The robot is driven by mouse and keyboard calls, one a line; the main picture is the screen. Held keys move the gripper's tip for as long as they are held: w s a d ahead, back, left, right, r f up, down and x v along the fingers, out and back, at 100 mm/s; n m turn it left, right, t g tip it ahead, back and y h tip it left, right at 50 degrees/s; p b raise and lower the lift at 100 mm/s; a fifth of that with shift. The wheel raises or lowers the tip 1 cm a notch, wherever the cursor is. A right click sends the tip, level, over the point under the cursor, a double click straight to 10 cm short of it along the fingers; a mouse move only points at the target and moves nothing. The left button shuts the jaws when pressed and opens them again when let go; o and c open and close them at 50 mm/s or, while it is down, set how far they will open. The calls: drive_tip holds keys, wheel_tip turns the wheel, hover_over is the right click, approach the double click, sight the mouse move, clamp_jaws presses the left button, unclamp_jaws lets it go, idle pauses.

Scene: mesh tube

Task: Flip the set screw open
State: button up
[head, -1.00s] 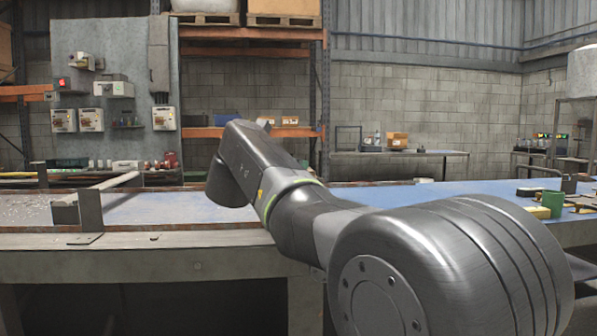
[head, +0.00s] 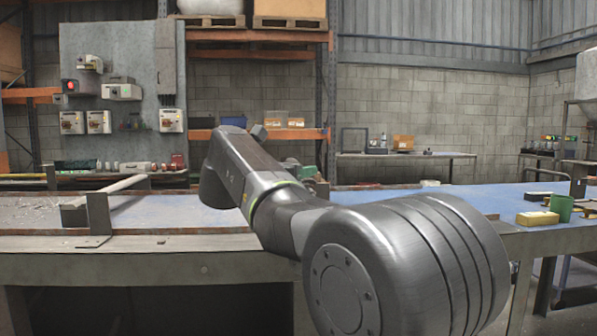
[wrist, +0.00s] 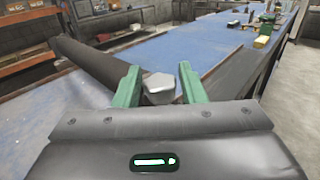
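My gripper (wrist: 162,84) shows in the wrist view with two green fingers standing apart. A small pale grey faceted piece (wrist: 158,88) shows between the fingertips, with a gap visible on its right side. I cannot tell whether it is the set screw or whether a finger touches it. A dark long bar or tube (wrist: 85,58) runs from the upper left toward the left finger. In the head view my arm covers most of this spot; a bit of green (head: 307,172) shows just behind it. No set screw can be made out clearly there.
The long blue-topped bench (head: 400,199) runs across the view. A pale rod (head: 118,186) and an upright metal bracket (head: 98,214) are at its left. A green cup (head: 562,207) and a yellow block (head: 537,218) stand at its right. The bench surface between is mostly clear.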

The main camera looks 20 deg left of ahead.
drive_tip(key=shift+o, duration=0.8)
drive_tip(key=p+v, duration=0.2)
drive_tip(key=v, duration=1.1)
drive_tip(key=shift+s, duration=0.4)
drive_tip(key=shift+w+a, duration=0.1)
drive_tip(key=b+x, duration=0.2)
drive_tip(key=x, duration=1.1)
drive_tip(key=shift+w, duration=0.35)
drive_tip(key=shift+s, duration=0.1)
